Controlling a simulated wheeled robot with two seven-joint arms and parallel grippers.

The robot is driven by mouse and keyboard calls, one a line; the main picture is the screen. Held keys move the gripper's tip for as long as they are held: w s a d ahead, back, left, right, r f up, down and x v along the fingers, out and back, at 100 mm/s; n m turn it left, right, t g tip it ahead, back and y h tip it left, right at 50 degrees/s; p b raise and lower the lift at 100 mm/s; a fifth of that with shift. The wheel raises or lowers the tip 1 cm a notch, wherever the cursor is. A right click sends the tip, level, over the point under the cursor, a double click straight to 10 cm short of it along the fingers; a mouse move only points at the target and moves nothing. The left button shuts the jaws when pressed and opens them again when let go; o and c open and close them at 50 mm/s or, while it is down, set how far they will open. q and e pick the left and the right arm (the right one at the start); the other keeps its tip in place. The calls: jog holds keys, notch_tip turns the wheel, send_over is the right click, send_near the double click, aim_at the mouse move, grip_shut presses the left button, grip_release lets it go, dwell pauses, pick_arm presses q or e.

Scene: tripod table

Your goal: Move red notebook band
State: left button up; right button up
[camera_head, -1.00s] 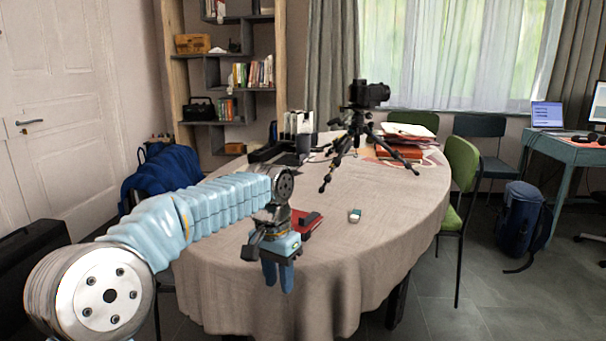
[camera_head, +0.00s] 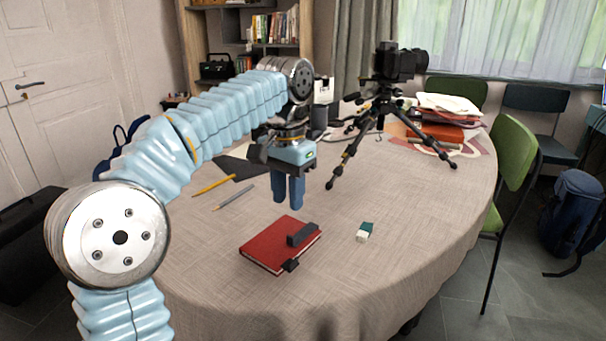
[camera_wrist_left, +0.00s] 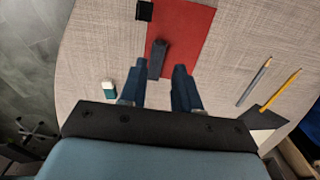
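The red notebook (camera_head: 272,246) lies flat on the tablecloth near the table's front. A dark raised bar (camera_head: 303,234) sits on its cover, and a small black piece (camera_head: 291,265) shows at its near edge. In the left wrist view the notebook (camera_wrist_left: 190,42), the bar (camera_wrist_left: 158,58) and the black piece (camera_wrist_left: 144,10) lie beyond the fingertips. My left gripper (camera_head: 288,203) points down above the table, just behind the notebook in the head view. Its blue fingers (camera_wrist_left: 160,76) are apart with nothing between them. I cannot tell its exact height. My right gripper is not in view.
A green-and-white eraser (camera_head: 365,232) lies right of the notebook. A yellow pencil (camera_head: 214,185) and a grey pencil (camera_head: 233,198) lie to the left. A camera tripod (camera_head: 381,110) stands behind, beside papers and books (camera_head: 443,131). The cloth around the notebook is clear.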

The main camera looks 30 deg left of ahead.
aim_at(289, 237)
pick_arm(q)
jog(key=shift+w+f+b, duration=0.1)
jog(key=shift+f+b, duration=1.6)
jog(key=shift+f, duration=2.7)
jog(key=c, duration=0.4)
jog(key=shift+o, duration=0.2)
